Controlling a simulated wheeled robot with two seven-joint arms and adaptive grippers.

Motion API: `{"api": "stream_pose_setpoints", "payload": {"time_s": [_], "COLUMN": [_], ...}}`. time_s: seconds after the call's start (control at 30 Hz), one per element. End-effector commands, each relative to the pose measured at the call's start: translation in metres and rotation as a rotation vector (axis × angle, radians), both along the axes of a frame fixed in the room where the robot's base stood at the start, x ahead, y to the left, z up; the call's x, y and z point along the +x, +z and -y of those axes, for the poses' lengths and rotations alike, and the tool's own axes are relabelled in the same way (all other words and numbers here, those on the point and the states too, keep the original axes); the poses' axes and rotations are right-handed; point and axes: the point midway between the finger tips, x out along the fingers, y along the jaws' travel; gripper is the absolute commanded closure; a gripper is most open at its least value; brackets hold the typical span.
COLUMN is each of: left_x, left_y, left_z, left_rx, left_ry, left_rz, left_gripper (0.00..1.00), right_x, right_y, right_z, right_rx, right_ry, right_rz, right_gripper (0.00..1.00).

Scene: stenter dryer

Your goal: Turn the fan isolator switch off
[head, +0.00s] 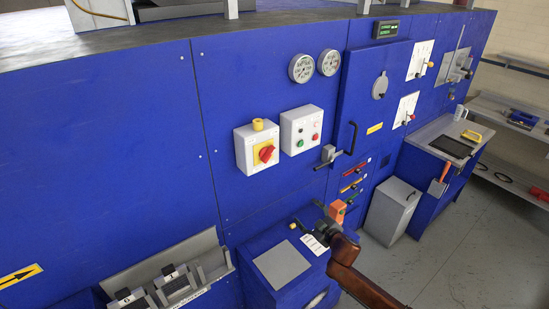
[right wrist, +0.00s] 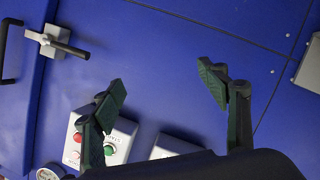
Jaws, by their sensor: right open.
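The isolator switch (head: 266,153) is a red rotary handle on a yellow plate, on a pale box (head: 243,153) on the blue panel. The handle looks tilted; its exact setting is too small to read. My right gripper (head: 313,223) is below and to the right of it, apart from it. It is open and empty in the right wrist view (right wrist: 165,86), facing bare blue panel. There, the edge of a pale box (right wrist: 174,146), apparently the isolator box, shows at the bottom, mostly hidden by my gripper. The left gripper is not in view.
A push-button box (head: 301,129) sits right of the isolator, with a door latch (head: 328,155) and handle lower right. Two gauges (head: 302,67) are above. A blue cabinet with a grey top plate (head: 281,264) juts out below. The panel left of the isolator is clear.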

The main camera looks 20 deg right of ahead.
Motion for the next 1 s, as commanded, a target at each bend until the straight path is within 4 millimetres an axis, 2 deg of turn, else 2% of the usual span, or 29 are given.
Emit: {"api": "stream_pose_setpoints", "payload": {"time_s": [0.03, 0.1, 0.2, 0.3, 0.4, 0.5, 0.8, 1.0], "left_x": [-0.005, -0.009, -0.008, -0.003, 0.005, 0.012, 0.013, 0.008], "left_y": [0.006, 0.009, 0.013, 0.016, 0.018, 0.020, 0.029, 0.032], "left_z": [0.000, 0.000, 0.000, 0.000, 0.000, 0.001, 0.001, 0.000], "left_rx": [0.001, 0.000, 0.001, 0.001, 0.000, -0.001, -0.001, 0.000], "left_ry": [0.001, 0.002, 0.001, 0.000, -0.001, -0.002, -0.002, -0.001], "left_rz": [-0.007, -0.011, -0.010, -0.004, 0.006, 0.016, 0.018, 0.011], "left_gripper": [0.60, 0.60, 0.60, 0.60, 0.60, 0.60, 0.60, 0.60], "right_x": [0.008, 0.010, 0.005, -0.002, -0.006, -0.001, 0.042, 0.061], "right_y": [0.061, 0.122, 0.189, 0.230, 0.249, 0.255, 0.255, 0.254], "right_z": [-0.017, -0.039, -0.066, -0.085, -0.095, -0.101, -0.117, -0.123], "right_rx": [-0.026, -0.048, -0.074, -0.093, -0.102, -0.101, -0.100, -0.101], "right_ry": [0.050, 0.107, 0.174, 0.218, 0.242, 0.248, 0.248, 0.247], "right_rz": [0.071, 0.145, 0.225, 0.276, 0.300, 0.307, 0.306, 0.306], "right_gripper": [0.32, 0.32, 0.32, 0.32, 0.32, 0.32, 0.32, 0.32]}}
